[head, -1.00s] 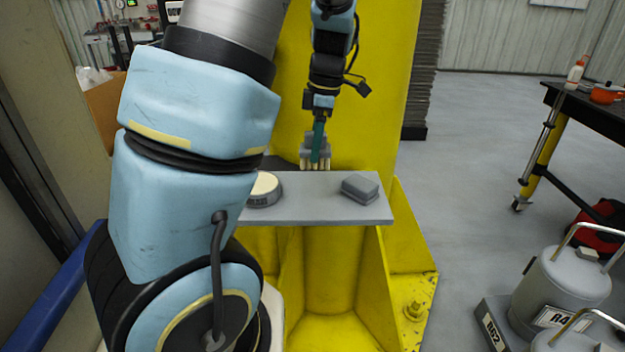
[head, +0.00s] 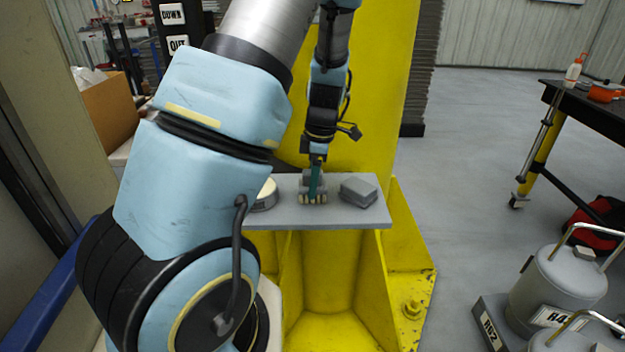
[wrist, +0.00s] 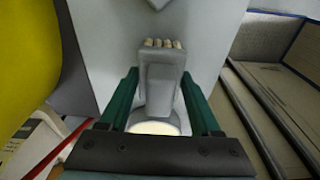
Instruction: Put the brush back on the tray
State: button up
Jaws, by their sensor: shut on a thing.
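The brush (head: 309,184) is a grey block with a row of cream bristles (wrist: 162,43). My gripper (head: 316,181), with green fingers, is shut on it, and the wrist view shows the brush body (wrist: 160,75) between both fingers. The tray (head: 330,218) is a flat grey plate in front of the yellow column. The brush is over the middle of the tray, bristles facing down and towards the near edge in the head view. I cannot tell whether the bristles touch the tray.
A round tin with a cream top (head: 266,194) stands on the tray left of the brush, partly hidden by my arm. A grey block (head: 358,190) lies to the right. The yellow column (head: 375,110) rises behind. The tray's front strip is clear.

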jog(key=o, duration=1.2)
jog(key=r, duration=0.4)
jog(key=d+r+b, duration=0.1)
jog(key=r, duration=0.2)
jog(key=r+b, duration=0.1)
jog(key=r, duration=0.3)
jog(key=shift+d+r, duration=0.2)
jog(key=shift+r, duration=0.15)
jog(key=shift+s+a, duration=0.15)
jog(key=shift+a, duration=0.15)
jog(key=shift+s+a+f+m+t+h, duration=0.25)
jog(key=shift+s+a+f+m, duration=0.3)
jog(key=shift+s+a+m, duration=2)
jog(key=shift+s+a+f+m+t+h, duration=0.4)
jog(key=shift+s+a+m, duration=1.05)
jog(key=shift+m, duration=2.15)
jog(key=shift+s+a+f+m+t+h, duration=0.15)
jog(key=shift+s+a+f+m, duration=0.5)
jog(key=shift+s+a+m, duration=1.85)
